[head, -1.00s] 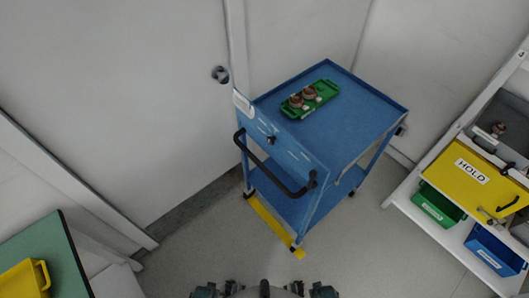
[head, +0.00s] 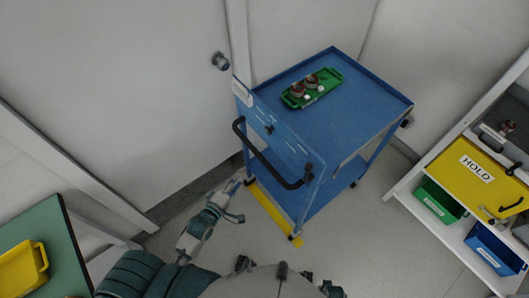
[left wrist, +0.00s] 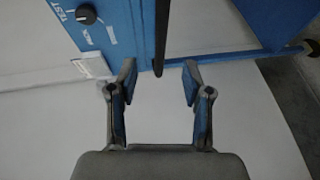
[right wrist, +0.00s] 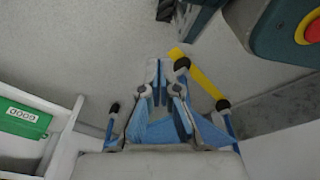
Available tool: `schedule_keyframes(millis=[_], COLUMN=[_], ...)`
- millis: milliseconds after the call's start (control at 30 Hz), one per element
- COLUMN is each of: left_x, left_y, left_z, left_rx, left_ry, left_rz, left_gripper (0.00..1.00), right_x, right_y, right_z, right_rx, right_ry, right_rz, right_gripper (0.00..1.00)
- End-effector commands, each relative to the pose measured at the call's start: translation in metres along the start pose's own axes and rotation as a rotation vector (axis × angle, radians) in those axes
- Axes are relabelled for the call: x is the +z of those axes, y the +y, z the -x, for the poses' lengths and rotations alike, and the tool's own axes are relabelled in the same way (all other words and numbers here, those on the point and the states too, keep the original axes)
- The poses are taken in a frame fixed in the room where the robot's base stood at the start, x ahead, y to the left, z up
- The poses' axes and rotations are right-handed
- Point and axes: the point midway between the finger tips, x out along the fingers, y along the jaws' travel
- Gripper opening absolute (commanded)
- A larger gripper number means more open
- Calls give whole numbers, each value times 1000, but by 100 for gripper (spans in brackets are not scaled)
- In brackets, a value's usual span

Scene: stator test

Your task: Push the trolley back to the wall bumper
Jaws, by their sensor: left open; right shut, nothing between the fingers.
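The blue trolley (head: 345,105) stands upright near the back wall, its black push handle (head: 270,163) facing me. A green tray (head: 312,89) with two copper-and-dark round parts lies on its top. My left gripper (head: 230,203) is open and empty, low and left of the handle. In the left wrist view, my left gripper (left wrist: 159,78) has the dark handle bar (left wrist: 162,35) just beyond the gap between its fingers, apart from them. My right gripper (right wrist: 159,68) is shut and empty, with the blue trolley (right wrist: 160,130) behind it. I cannot make out the wall bumper.
A yellow floor strip (head: 272,215) runs under the trolley's near side. A white shelf with a yellow HOLD bin (head: 465,172) stands at right. A green-topped table (head: 48,232) with a yellow tray (head: 20,268) is at left. Floor between is clear.

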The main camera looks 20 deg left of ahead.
Motion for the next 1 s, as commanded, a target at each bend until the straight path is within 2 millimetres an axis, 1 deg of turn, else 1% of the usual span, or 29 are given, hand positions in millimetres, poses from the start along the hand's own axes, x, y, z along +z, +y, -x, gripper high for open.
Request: schedule_keyframes(millis=[167, 267, 400, 500, 600, 700, 800, 1000], left_x=[0, 2, 3, 4, 3, 2, 1, 1], left_y=[0, 0, -1, -1, -1, -2, -2, -1], left_z=[-38, -63, -97, -119, -137, -150, -158, -162], left_rx=[1, 0, -2, -3, -4, -4, -5, -4], left_ry=[1, 2, 1, 1, 1, 1, 1, 1], left_rz=[-4, -6, -9, -8, -8, -7, -6, -6], left_gripper=[50, 50, 50, 50, 50, 50, 50, 50], right_x=[-10, -19, -25, -29, -33, -36, -39, -40], right_y=[-1, -4, -2, -1, -1, -1, -1, -1], right_z=[4, 12, 20, 26, 31, 37, 40, 42], right_rx=[-2, -5, -6, -6, -4, -2, -1, 0], right_ry=[8, 19, 23, 26, 27, 28, 31, 30], right_rz=[-1, -3, -5, -5, -6, -7, -7, -7], right_gripper=[0, 0, 0, 0, 0, 0, 0, 0])
